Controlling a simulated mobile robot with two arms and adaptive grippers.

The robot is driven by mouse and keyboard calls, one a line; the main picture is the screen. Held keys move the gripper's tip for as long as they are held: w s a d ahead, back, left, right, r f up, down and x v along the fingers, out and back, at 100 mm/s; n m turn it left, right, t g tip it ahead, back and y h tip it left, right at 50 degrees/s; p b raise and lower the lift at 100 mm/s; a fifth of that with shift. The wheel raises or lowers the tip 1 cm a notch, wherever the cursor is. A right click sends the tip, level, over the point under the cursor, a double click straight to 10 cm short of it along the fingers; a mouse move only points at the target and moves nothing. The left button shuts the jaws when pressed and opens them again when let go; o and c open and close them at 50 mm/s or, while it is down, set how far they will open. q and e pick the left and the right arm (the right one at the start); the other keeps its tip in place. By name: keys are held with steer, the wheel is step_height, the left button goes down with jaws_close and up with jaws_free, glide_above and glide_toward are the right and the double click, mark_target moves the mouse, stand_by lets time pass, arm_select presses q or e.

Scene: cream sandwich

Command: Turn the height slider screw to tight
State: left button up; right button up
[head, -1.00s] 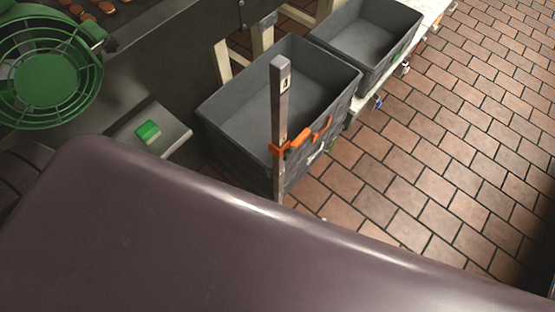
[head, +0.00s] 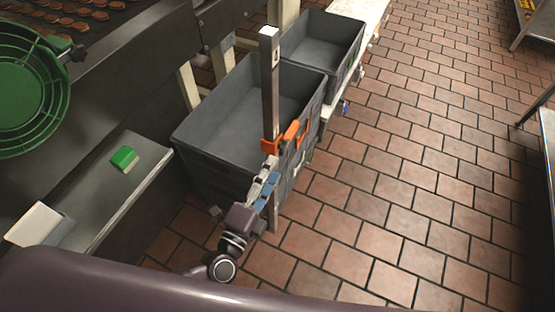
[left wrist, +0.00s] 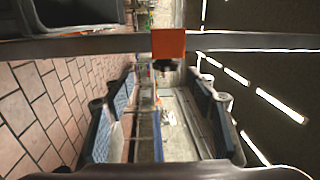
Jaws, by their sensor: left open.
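The height slider is an orange clamp (head: 270,146) on an upright metal post (head: 269,95), in front of a grey crate. An orange handle (head: 291,131) sticks out to its right. In the left wrist view the post (left wrist: 90,44) runs across the picture with the orange slider (left wrist: 168,42) on it. A dark screw (left wrist: 165,65) sits at the slider's edge, between the finger lines. My left gripper (head: 267,173) is just below the slider in the head view. In the left wrist view its fingers (left wrist: 160,105) are spread, with nothing between them. My right gripper is out of view.
A large grey crate (head: 195,128) stands directly behind the post, with a second grey crate (head: 345,36) beyond it. A green block-like button (head: 124,158) sits on a metal ledge at the left. A green fan guard (head: 30,90) is at far left. The tiled floor at right is open.

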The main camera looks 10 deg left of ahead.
mark_target(281, 154)
arm_select(q)
steer(key=shift+w+r, duration=0.1)
steer(key=shift+r, duration=0.35)
steer(key=shift+w+d+r, duration=0.1)
steer(key=shift+w+r, duration=0.05)
steer(key=shift+w, duration=0.15)
steer(key=p+x, duration=0.2)
steer(key=x, duration=0.4)
steer(key=shift+w+d+r, duration=0.1)
steer(key=shift+w+d, duration=0.15)
steer(key=shift+w, duration=0.25)
steer(key=shift+c, duration=0.2)
